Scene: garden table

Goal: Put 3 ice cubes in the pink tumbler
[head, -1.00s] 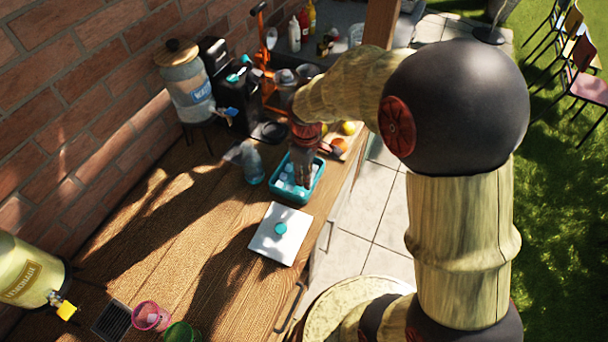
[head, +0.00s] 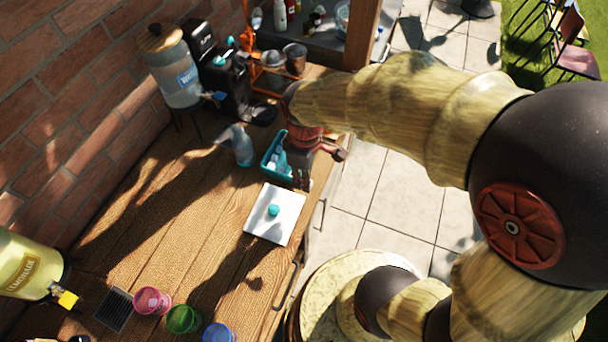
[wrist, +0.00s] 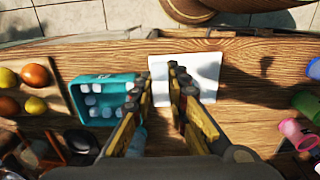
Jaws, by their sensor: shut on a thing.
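The pink tumbler (head: 151,300) stands at the near left of the wooden table; it also shows at the right edge of the wrist view (wrist: 296,134). The teal ice bin (head: 268,165) holds several pale ice cubes (wrist: 92,100). My gripper (head: 303,182) hangs above the bin's right side, partly hiding it.
The white lid (head: 268,228) with a teal knob lies beside the bin. Green (head: 183,319) and blue (head: 218,333) tumblers stand beside the pink one. A bottle (head: 242,146), water dispenser (head: 180,75) and lemonade dispenser (head: 25,268) line the wall side. The middle table is clear.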

